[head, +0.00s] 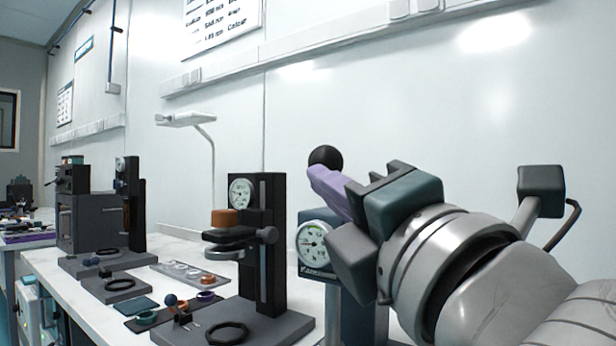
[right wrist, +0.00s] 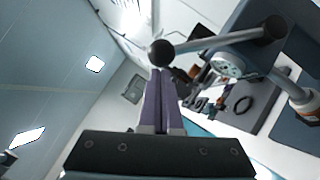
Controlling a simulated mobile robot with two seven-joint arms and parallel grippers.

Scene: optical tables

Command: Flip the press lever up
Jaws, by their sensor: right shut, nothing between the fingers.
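The press (head: 312,214) is a blue-grey body with a dial on its front, partly hidden behind my right gripper and arm in the head view. Its lever ends in a black ball knob (head: 325,156). In the right wrist view the lever (right wrist: 220,41) is a grey rod running from the press head to the knob (right wrist: 162,53). My right gripper (head: 318,173) has purple fingers shut together and empty. Its fingertips (right wrist: 160,72) are right by the knob; whether they touch it I cannot tell. My left gripper is not in view.
A black gauge stand (head: 270,245) with an orange-topped stage stands left of the press. Small rings and a tray (head: 190,272) lie on the white bench. Further stands and a grey box (head: 80,222) are farther left. The wall rises close behind.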

